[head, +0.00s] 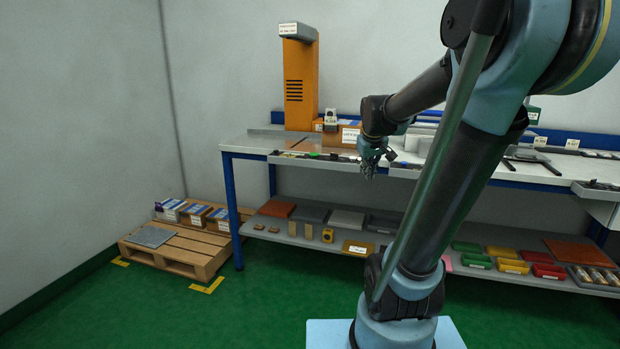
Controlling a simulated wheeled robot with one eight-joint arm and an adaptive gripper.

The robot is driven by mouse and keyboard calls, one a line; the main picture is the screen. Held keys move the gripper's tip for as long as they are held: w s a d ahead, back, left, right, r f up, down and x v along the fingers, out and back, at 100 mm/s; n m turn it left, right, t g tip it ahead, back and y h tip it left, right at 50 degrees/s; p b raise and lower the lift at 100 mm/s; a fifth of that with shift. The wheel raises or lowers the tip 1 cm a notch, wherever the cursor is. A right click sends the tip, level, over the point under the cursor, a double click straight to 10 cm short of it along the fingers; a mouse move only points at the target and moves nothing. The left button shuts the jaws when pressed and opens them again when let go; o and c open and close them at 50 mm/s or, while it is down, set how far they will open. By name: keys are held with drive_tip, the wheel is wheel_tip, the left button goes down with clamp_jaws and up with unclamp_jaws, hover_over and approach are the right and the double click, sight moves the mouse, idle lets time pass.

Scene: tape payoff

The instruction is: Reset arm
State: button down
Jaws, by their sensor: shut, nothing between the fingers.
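My arm rises from its base at the bottom centre of the head view, bends at the top right and reaches back down to the left. My gripper (369,172) hangs from the wrist with its fingers downward, at the front edge of the workbench (240,145). It is small in the picture; the fingers look shut and empty. It overlaps the bench edge in the picture, and I cannot tell how far it is from it. My arm hides part of the bench's middle and right.
An orange machine (298,85) stands on the bench's left end. The lower shelf (290,238) holds boards and coloured bins (508,266). A wooden pallet (190,250) with boxes (196,214) stands left on the green floor (270,305). Open floor lies in front.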

drive_tip(key=s+f+m+g, duration=0.1)
drive_tip(key=s+f, duration=0.6)
drive_tip(key=s, duration=0.6)
drive_tip(key=s+f+m+g, duration=0.2)
drive_tip(key=s+f, duration=0.6)
drive_tip(key=s, duration=0.5)
drive_tip(key=shift+a+m+y, duration=0.3)
drive_tip(key=shift+w+f, duration=0.2)
drive_tip(key=shift+w, duration=0.25)
